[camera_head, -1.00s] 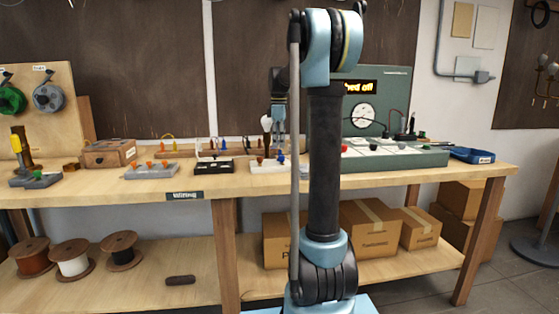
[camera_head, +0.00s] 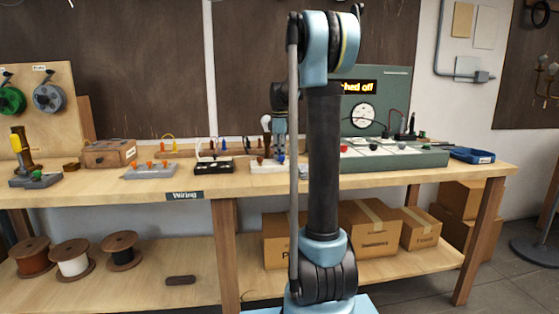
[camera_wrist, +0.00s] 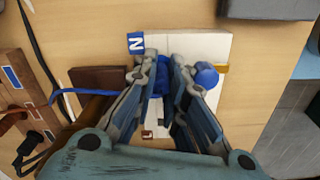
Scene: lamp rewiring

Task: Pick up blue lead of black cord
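In the wrist view, a blue lead (camera_wrist: 82,91) comes in from the left and passes behind my gripper's left finger. A black cord (camera_wrist: 43,62) runs down the left side, and I cannot see whether the lead joins it. My gripper (camera_wrist: 164,66) is over a white block (camera_wrist: 205,45) with a blue "N" label (camera_wrist: 136,43). Its fingertips are a little apart, with a blue piece (camera_wrist: 162,78) between or below them. I cannot tell whether they grip it. In the head view, my gripper is low over the white block (camera_head: 262,168), partly hidden by my arm.
A blue knob (camera_wrist: 206,74) is on the block, close to the right finger. A wooden piece (camera_wrist: 18,85) lies at the left of the wrist view. In the head view, a black block (camera_head: 214,167) stands left of the white block, and a green test console (camera_head: 428,158) stands right.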

